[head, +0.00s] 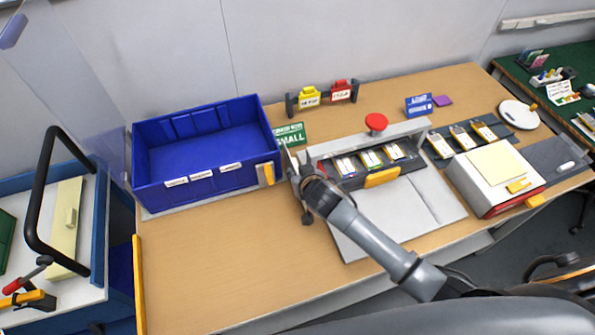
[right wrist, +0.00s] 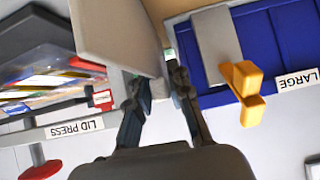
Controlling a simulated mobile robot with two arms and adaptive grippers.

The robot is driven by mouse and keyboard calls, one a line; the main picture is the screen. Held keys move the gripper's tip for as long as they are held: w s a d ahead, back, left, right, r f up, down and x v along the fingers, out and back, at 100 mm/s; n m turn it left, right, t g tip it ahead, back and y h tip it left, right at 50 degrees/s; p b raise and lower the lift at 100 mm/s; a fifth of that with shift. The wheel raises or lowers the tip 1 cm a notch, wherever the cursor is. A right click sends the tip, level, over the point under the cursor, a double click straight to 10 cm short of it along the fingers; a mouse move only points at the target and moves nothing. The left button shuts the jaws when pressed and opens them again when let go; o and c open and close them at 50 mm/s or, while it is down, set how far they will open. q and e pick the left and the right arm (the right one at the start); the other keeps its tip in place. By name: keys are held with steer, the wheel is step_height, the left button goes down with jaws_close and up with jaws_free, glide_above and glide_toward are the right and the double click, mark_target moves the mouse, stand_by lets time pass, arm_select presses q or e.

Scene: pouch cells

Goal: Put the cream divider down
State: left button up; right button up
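A cream board with a small raised block, which looks like the cream divider (head: 66,228), lies on the white-topped cart at the far left of the head view. No gripper is near it. My right gripper (head: 297,165) is over the wooden table, between the blue bin (head: 208,188) and the lid press (head: 435,205). My left gripper is not in view.
A green SMALL sign (head: 290,136) stands close behind my right gripper. A yellow handle (head: 265,174) sits on the bin's front right corner. A black hoop handle (head: 40,190) rises over the cart. The table's front left (head: 215,265) is clear.

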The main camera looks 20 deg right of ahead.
steer(key=shift+o, duration=0.9)
